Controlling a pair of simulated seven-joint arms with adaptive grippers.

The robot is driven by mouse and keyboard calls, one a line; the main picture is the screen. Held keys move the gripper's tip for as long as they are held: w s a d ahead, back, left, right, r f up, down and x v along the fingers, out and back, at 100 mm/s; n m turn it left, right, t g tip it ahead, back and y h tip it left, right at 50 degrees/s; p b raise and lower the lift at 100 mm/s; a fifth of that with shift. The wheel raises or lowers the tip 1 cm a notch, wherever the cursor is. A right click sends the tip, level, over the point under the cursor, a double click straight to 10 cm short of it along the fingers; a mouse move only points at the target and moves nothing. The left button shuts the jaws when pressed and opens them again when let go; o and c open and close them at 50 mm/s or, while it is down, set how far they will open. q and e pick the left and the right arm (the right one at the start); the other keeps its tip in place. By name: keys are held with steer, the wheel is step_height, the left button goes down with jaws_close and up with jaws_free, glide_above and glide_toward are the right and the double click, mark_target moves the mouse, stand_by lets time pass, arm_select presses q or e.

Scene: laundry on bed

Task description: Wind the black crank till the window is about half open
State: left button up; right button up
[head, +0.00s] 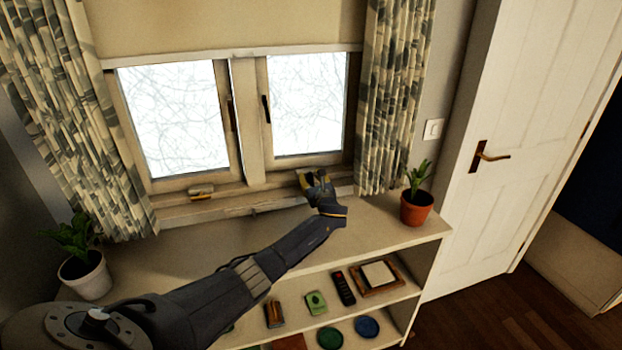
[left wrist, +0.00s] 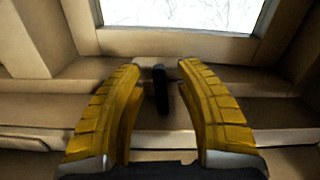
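The black crank (left wrist: 161,92) stands upright on the sill in the left wrist view, between the two yellow fingers of my left gripper (left wrist: 159,66). The fingers are spread, with a gap on each side of the crank, so they look apart from it. In the head view my left gripper (head: 315,180) is at the sill below the right window (head: 308,104) and largely hides the crank there. That window's sash appears shut in its frame, with a dark handle (head: 266,108) on its left side. My right gripper is not in view.
A left window (head: 174,118) has a small fitting (head: 201,191) on the sill below it. A potted plant in terracotta (head: 416,208) stands right of my gripper, and a white-potted one (head: 86,275) at the left. Patterned curtains (head: 392,95) hang at both sides. Shelves below hold small items.

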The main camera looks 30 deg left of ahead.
arm_select(q)
jaws_close()
steer(key=shift+n, duration=0.3)
steer(key=n, duration=0.2)
steer(key=shift+s+a+f+n, duration=0.1)
steer(key=shift+s+n, duration=0.05)
steer(key=shift+n, duration=0.15)
steer(key=shift+s+a+f+n, duration=0.1)
steer(key=shift+n, duration=1.7)
